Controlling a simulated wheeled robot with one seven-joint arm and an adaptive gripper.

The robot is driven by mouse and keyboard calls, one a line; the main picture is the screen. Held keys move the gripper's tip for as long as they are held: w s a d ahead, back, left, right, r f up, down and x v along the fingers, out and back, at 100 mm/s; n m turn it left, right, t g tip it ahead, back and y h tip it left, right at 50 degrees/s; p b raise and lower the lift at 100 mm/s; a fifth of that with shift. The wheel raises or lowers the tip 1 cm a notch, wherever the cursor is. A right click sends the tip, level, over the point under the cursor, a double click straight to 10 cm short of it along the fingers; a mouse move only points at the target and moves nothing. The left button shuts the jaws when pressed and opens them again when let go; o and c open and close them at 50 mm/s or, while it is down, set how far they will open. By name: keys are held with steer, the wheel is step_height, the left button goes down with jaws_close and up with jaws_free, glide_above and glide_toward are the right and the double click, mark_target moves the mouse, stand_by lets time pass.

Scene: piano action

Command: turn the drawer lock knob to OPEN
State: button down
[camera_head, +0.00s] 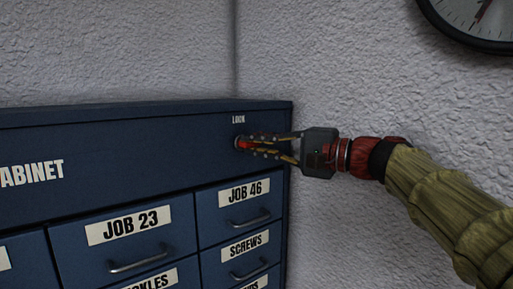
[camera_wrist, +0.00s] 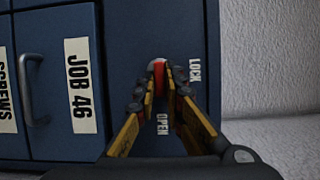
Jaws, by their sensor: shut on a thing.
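The lock knob (camera_head: 240,143) is on the blue cabinet's top right panel, small and round with a red bar. In the wrist view the knob (camera_wrist: 158,66) shows red and white between the fingertips. My gripper (camera_head: 247,143) reaches in from the right and is shut on the knob; it also shows in the wrist view (camera_wrist: 165,83). The LOCK label (camera_wrist: 195,70) is beside the knob, and the OPEN label (camera_wrist: 163,124) lies between the fingers. The red bar appears to lie along the fingers, toward OPEN; the fingers partly hide it, so its exact angle is unclear.
Drawers labelled JOB 46 (camera_head: 249,191), JOB 23 (camera_head: 127,225) and SCREWS (camera_head: 249,245) sit below the knob, with protruding metal handles. A textured wall (camera_head: 345,75) is behind and right of the cabinet. A clock (camera_head: 478,18) hangs at the upper right.

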mark_target(241, 110)
stand_by(0.4)
steer(key=c, duration=1.9)
jaws_free()
steer(key=shift+r, duration=0.1)
steer(key=o, duration=0.7)
step_height(241, 110, up, 7)
steer(key=shift+w+a+r, duration=0.1)
steer(key=r, duration=0.2)
steer(key=shift+s+r, duration=0.35)
steer(key=shift+s, duration=0.05)
steer(key=c, duration=0.7)
steer(key=shift+w, duration=0.35)
